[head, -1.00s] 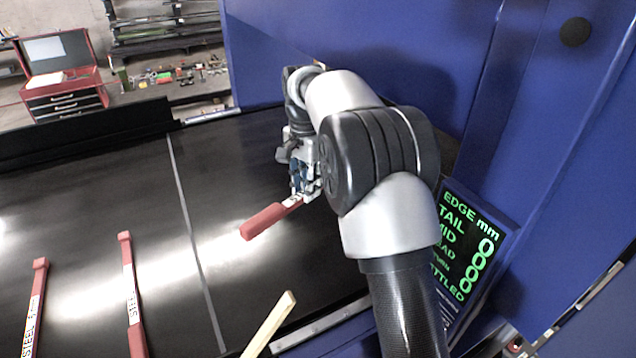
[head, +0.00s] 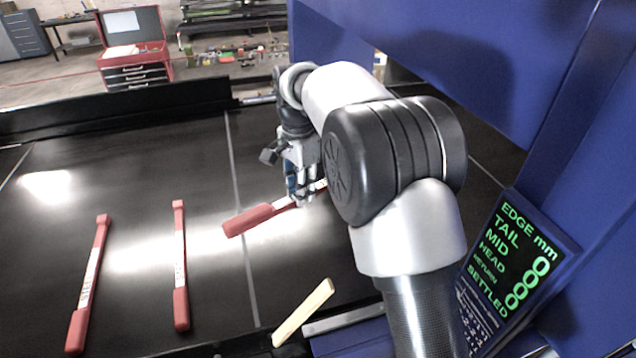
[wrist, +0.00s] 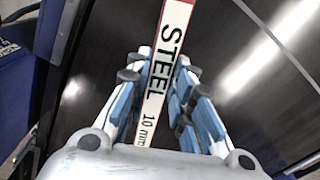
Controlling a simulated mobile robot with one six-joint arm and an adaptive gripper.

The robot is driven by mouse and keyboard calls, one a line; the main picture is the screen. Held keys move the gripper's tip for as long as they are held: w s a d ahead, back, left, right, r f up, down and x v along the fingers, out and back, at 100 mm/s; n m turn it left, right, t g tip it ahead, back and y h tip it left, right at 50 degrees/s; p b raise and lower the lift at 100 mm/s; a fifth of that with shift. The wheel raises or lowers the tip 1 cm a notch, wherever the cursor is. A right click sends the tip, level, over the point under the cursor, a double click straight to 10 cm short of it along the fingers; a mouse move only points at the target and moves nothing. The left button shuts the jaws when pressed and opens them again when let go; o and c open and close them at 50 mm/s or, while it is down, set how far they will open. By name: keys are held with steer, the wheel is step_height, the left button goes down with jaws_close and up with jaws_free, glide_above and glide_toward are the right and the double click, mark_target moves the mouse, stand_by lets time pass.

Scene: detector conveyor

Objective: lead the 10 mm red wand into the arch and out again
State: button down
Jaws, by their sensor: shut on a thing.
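My gripper (head: 303,196) is shut on the red wand (head: 248,219), above the black belt. The wand's red near end points left, clear of the blue arch (head: 425,45). Its far end is hidden behind my arm in the head view. The wrist view shows the wand's white label (wrist: 163,75), reading STEEL 10 mm, between the blue-padded fingers (wrist: 158,100). The wand runs out of the top of that view. Whether any of it is inside the arch opening is hidden.
Two other red wands, one far left (head: 88,285) and one nearer (head: 180,265), lie on the belt (head: 130,170). A wooden stick (head: 303,312) lies near the belt's front edge. A display (head: 510,265) with green text and zeros stands right of my arm.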

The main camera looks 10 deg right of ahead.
steer(key=s+a+p, duration=0.2)
steer(key=a, duration=0.8)
steer(key=s+a+p, duration=0.2)
steer(key=a, duration=0.8)
steer(key=shift+a, duration=0.25)
